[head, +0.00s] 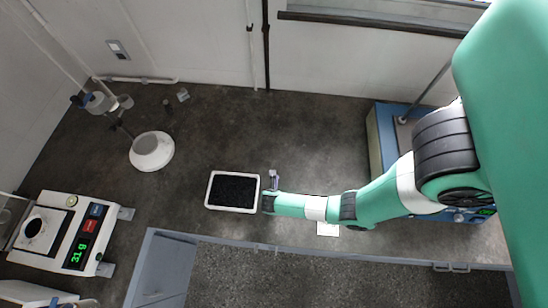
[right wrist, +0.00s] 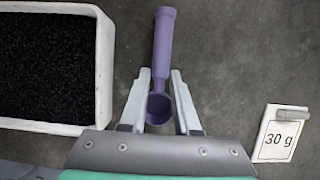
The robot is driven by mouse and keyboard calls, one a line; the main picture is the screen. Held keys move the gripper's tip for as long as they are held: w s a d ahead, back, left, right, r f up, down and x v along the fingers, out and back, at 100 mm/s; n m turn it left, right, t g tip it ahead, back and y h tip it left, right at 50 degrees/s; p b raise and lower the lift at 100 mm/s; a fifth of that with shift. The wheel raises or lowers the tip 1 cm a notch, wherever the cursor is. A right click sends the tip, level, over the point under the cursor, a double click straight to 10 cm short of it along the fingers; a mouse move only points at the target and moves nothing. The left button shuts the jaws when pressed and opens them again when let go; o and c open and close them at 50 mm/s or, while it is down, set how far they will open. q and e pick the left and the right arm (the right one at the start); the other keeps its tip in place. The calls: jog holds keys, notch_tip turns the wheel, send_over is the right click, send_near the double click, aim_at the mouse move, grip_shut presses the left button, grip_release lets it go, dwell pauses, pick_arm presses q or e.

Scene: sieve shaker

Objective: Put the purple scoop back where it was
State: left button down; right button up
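The purple scoop (right wrist: 163,45) lies to the right of the white tray of black granules (right wrist: 104,65), its handle pointing away from my right wrist. In the head view the scoop (head: 273,175) shows small at the tip of my right arm. My right gripper (right wrist: 161,76) has its two fingers apart, one on each side of the scoop's neck and bowl, with narrow gaps showing. The bowl looks empty. Whether the scoop rests fully on the bench is hard to tell. The tray (head: 208,190) stands left of the gripper in the head view. My left gripper is not in view.
A card marked 30 g (right wrist: 280,133) lies right of the gripper. A balance (head: 62,235) reading 31 g stands at the left, with a round white-based stand (head: 152,151) behind. A blue machine (head: 385,140) is at the right.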

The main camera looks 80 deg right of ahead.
jog(key=o, duration=0.4)
jog(key=shift+o, duration=0.2)
jog(key=p+v, duration=0.4)
jog(key=v, duration=0.7)
jog(key=shift+r, duration=0.25)
jog(key=shift+a, duration=0.15)
